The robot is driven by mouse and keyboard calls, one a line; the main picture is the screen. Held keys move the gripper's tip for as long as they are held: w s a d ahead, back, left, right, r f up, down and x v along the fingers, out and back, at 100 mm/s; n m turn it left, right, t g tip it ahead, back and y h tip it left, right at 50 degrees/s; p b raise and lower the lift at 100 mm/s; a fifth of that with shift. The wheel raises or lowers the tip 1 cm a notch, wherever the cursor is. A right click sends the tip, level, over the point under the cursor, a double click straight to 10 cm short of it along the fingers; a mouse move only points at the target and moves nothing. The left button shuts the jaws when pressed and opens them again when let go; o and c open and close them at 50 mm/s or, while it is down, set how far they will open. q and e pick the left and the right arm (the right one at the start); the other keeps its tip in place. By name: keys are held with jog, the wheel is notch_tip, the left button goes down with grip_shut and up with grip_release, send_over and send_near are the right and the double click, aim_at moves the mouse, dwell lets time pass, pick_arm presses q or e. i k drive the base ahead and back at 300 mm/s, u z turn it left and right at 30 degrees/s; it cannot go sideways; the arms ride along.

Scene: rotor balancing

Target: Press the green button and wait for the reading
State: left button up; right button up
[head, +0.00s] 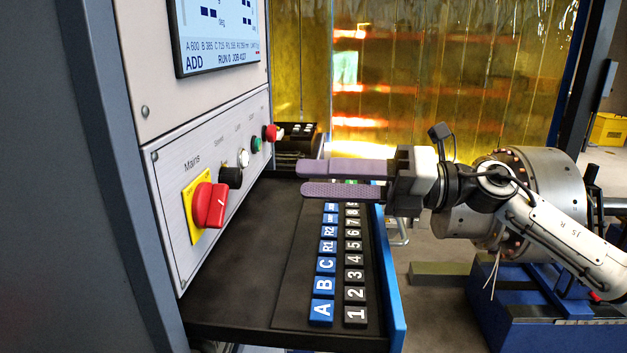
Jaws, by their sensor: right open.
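The green button (256,144) sits on the grey control panel (168,166), between a white lamp or button and a red button. The screen (217,34) above the panel shows "ADD", "RUN 0" and a row of small figures; its top is cut off. My right gripper (300,179) comes in from the right with two purple fingers apart and nothing between them. It is over the keyboard shelf, to the right of and a little lower than the green button, not touching it. My left gripper is not in view.
A red mains switch (208,205) on a yellow plate, a black knob (231,177) and a red button (271,133) also stick out of the panel. A shelf with blue and black keys (323,288) lies below. A metal rotor (540,190) stands behind my right arm.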

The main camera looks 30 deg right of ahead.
aim_at(257, 142)
jog(key=k, duration=1)
